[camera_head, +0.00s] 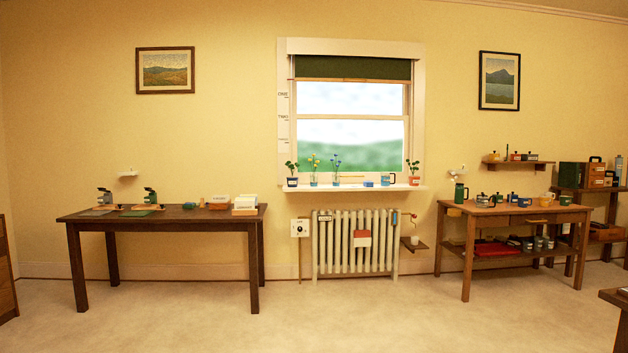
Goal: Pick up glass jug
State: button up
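I cannot pick out a glass jug for certain at this size. On the window sill (360,188), two small clear or pale vessels hold flowers: one with yellow flowers (314,178) and one with blue flowers (336,178). A green handled vessel (460,194) stands at the left end of the right table (548,213). It looks opaque. My gripper is not in view.
The left table (180,220) carries small devices and boxes. A white radiator (357,258) stands below the window. Several pots and mugs crowd the right table, with a shelf (518,162) above. A dark table corner (612,297) juts in at lower right. The middle floor (330,320) is clear.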

aim_at(385, 177)
jog(key=i+z, duration=0.2)
jog(key=i, duration=5.15)
